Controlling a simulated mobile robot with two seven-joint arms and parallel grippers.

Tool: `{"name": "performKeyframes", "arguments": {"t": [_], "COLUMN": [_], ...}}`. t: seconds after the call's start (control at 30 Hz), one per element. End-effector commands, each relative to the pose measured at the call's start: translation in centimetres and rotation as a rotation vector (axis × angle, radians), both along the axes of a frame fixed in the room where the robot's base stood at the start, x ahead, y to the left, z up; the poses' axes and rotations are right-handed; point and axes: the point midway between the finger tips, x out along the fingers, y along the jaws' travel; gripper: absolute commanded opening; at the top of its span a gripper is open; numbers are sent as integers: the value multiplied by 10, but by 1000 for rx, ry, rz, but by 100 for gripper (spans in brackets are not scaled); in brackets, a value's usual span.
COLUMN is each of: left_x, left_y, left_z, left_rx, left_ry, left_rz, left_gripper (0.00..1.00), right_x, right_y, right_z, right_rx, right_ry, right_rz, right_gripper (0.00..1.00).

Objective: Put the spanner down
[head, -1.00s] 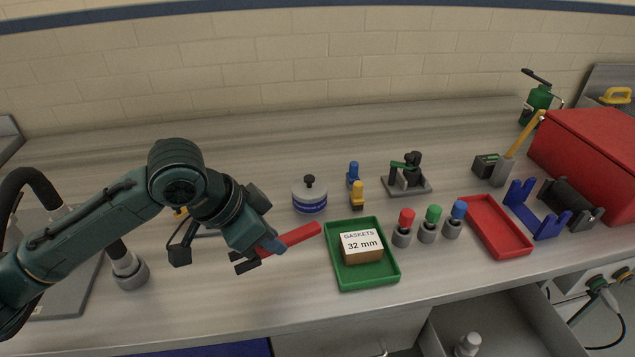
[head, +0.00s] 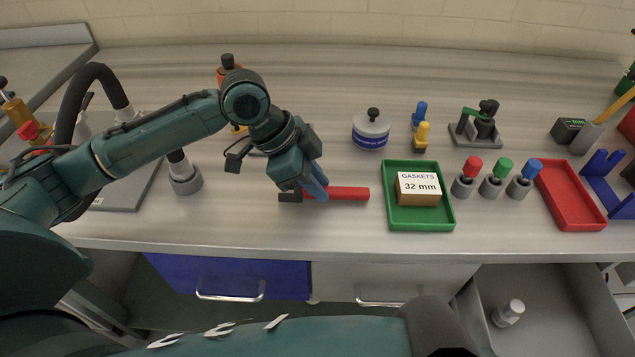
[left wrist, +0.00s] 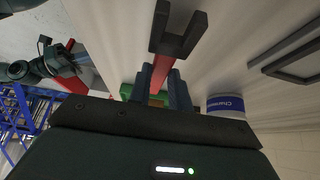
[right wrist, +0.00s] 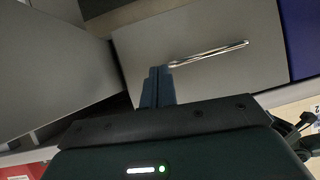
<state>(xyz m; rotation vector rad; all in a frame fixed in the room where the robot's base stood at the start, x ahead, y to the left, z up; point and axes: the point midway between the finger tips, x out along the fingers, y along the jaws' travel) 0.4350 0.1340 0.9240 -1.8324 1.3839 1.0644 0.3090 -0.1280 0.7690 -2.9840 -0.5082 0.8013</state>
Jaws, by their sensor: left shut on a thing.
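The spanner has a red handle (head: 345,193) and a dark forked head (head: 290,196). My left gripper (head: 317,190) is shut on it near the head, fingers pointing down. The spanner lies about level, low over the bench (head: 340,225), left of the green tray (head: 420,223); whether it touches the bench I cannot tell. In the left wrist view the dark fork (left wrist: 178,32) and red handle (left wrist: 166,76) pass between the fingers. My right gripper (right wrist: 158,85) shows in the right wrist view, fingers together and empty, before a grey drawer front.
The green tray holds a gaskets box (head: 418,190). Behind stand a white and blue pot (head: 371,130) and small blue and yellow items (head: 421,135). Three capped pegs (head: 492,182) and a red tray (head: 570,200) are right. An open drawer (head: 550,300) juts out below.

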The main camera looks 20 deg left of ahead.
Motion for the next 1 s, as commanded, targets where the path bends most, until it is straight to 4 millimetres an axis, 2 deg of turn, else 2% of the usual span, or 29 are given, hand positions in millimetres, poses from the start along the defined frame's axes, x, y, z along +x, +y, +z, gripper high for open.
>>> {"name": "performKeyframes", "arguments": {"t": [0.07, 0.37, 0.4, 0.63, 0.87, 1.0], "left_x": [0, 0, 0, 0, 0, -1], "left_y": [0, 0, 0, 0, 0, 4], "left_z": [-8, -9, -10, -10, -9, -1], "left_rx": [-1, 0, 1, 0, -1, 0], "left_ry": [-1, -2, -2, -1, -2, -2], "left_rz": [1, 0, 0, 0, 0, 1], "left_gripper": [0, 0, 22, 41, 41, 41], "right_x": [1, 1, 1, 1, 1, 0], "right_y": [0, 1, 1, 1, 1, 1], "right_z": [0, 2, 1, 1, 0, 0], "right_rx": [3, 11, 10, 9, 7, 5], "right_ry": [-1, -1, -1, -1, 1, 2], "right_rz": [-4, -11, -10, -10, -5, -3], "right_gripper": [0, 0, 0, 0, 0, 0]}}
